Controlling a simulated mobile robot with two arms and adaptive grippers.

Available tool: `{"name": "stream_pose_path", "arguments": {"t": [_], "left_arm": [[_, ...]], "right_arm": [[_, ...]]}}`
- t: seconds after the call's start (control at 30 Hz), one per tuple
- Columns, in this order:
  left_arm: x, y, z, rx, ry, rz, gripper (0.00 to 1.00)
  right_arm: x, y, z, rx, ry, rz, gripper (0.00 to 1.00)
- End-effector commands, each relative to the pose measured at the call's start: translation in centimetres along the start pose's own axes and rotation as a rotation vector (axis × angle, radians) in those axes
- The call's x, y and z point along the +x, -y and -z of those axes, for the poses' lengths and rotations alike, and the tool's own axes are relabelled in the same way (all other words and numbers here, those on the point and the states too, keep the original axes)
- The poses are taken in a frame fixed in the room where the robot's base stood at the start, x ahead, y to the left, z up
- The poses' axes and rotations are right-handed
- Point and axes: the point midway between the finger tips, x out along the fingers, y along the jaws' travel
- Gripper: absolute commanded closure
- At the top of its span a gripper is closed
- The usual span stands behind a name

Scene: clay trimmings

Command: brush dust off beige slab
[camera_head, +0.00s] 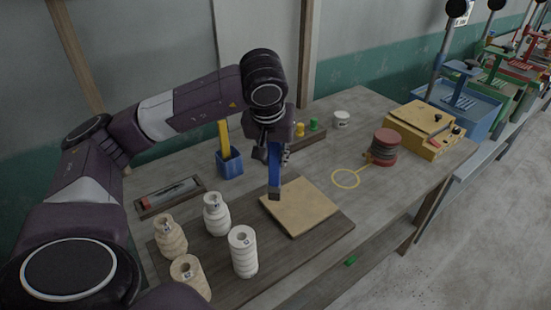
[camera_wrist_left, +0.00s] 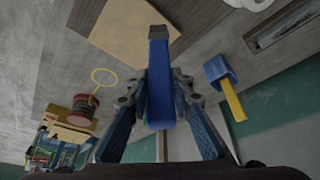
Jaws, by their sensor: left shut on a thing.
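The beige slab (camera_head: 300,207) lies flat on the table, partly over a dark board, and its plain top shows in the wrist view (camera_wrist_left: 117,28). My left gripper (camera_head: 274,155) is shut on a blue brush (camera_head: 274,180), which hangs bristles down at the slab's back left edge. In the wrist view the brush (camera_wrist_left: 160,85) stands between the fingers with its dark bristle end over or near the slab edge. Whether the bristles touch the slab, I cannot tell. No dust can be made out on the slab. My right gripper is not in view.
A yellow ring (camera_head: 345,179), a red spool (camera_head: 384,146) and a yellow box (camera_head: 425,128) lie to the right.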

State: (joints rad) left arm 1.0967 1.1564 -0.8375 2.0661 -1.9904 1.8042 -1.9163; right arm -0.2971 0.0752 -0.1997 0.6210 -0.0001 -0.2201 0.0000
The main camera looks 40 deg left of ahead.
Motion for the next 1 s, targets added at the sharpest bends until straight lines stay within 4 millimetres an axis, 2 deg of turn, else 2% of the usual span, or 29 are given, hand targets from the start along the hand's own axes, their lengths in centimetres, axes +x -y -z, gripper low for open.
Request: {"name": "stream_pose_path", "arguments": {"t": [0.1, 0.3, 0.87, 1.0], "left_arm": [[-1.4, 0.1, 0.4, -0.004, -0.002, 0.0, 1.0], [-2.7, 0.3, 0.7, -0.007, -0.002, 0.002, 1.0], [-2.7, 0.3, 0.6, -0.008, -0.002, 0.002, 1.0], [-2.6, 0.4, 1.4, -0.03, -0.003, 0.01, 1.0]], "right_arm": [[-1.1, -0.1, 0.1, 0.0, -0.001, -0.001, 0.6], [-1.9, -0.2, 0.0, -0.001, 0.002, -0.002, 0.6], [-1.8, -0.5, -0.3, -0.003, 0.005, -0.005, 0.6], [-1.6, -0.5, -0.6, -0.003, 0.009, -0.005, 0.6]]}}
